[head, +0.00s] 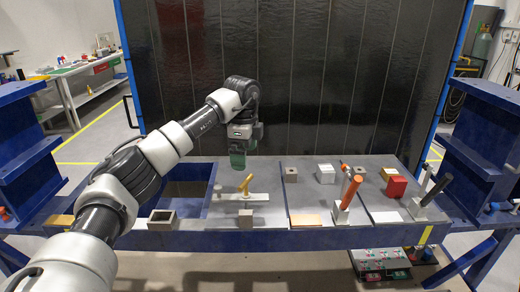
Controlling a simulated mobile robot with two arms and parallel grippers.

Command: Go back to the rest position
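My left arm reaches in from the lower left. My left gripper (238,160) hangs above the back of the blue workbench (270,241), pointing down, with dark greenish tips. I cannot tell whether its fingers are open or shut, and no held thing can be made out. It is above and behind a yellow handle (246,184) on a pale flat bar (241,197), apart from both. My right gripper is not in view.
The bench holds a grey square block (162,219), an orange-red rod (352,190) in a holder, a red block (396,186), a white block (325,174) and a dark rod (435,190). A dark recess (186,188) lies left of the handle. A black panel (320,80) stands behind.

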